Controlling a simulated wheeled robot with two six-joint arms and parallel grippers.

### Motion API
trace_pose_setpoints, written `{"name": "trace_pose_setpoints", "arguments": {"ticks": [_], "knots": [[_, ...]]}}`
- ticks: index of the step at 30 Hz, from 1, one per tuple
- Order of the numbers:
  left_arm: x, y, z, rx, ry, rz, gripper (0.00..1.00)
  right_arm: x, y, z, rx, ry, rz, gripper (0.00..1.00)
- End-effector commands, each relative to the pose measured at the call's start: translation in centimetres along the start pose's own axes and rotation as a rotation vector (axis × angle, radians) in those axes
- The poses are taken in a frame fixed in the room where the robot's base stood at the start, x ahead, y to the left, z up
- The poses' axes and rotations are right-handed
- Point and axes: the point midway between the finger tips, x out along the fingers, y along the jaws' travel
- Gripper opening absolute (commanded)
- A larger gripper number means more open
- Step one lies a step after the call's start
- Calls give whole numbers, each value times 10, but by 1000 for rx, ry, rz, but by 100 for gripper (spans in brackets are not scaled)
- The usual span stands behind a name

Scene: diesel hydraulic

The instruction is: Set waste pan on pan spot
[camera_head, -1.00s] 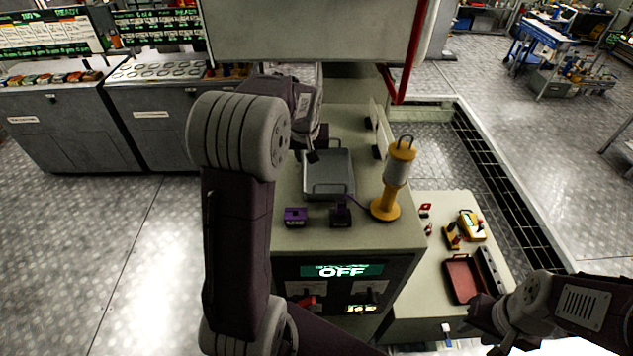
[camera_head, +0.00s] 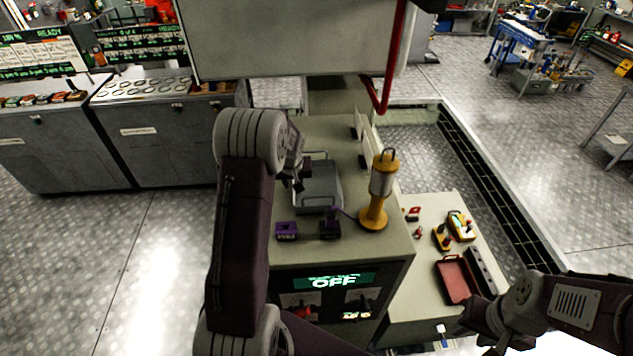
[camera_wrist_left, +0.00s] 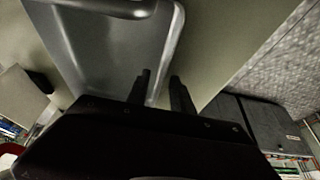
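A grey pan (camera_head: 318,197) with a raised handle at each end lies on the pale top of the bench. I take it for the waste pan. My left gripper (camera_head: 298,184) is at the pan's left edge, partly hidden by my arm. In the left wrist view its two dark fingers (camera_wrist_left: 160,90) stand apart, and the pan's bright rim (camera_wrist_left: 174,50) runs between them. Contact with the rim cannot be told. My right gripper (camera_head: 478,322) is low at the right, near a red tray; its fingers are too dark to read. I cannot identify a marked pan spot.
A red tray (camera_head: 455,279) lies on the lower right bench. A large pale panel (camera_head: 290,40) and a red pipe (camera_head: 390,60) hang above the back.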

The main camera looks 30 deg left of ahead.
Motion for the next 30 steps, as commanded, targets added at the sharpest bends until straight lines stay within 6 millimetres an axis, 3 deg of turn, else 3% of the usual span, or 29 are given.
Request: {"name": "trace_pose_setpoints", "arguments": {"ticks": [8, 12, 30], "knots": [[10, 0, 0, 0, 1, 0, 28, -2, 0, 0, 0, -1, 0, 36], [9, 0, 0, 0, 1, 0, 0, -2, 0, 0, 0, -1, 0, 36], [9, 0, 1, 0, 0, 0, 0, -2, 0, 0, 0, -1, 0, 36]]}}
